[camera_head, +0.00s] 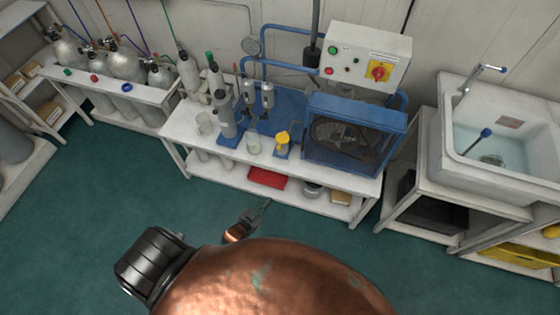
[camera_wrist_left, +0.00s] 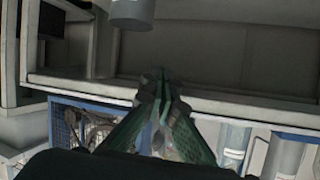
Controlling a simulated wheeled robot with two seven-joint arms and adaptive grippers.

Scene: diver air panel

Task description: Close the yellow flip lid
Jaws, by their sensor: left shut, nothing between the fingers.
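The yellow flip lid (camera_head: 283,137) sits on a small container near the front of the white bench, just left of the blue-framed box. It is too small to tell how far open it stands. My left gripper (camera_head: 265,204) is in front of the bench and below its top, to the lower left of the lid and well apart from it. In the left wrist view, its green fingers (camera_wrist_left: 161,85) are together with nothing between them. I cannot make out the lid in that view. My right gripper is not in view.
A clear glass jar (camera_head: 253,142) and a grey cylinder (camera_head: 226,118) stand left of the lid. The blue-framed box (camera_head: 354,132) is close on its right. A red item (camera_head: 267,178) lies on the lower shelf. Green floor before the bench is clear.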

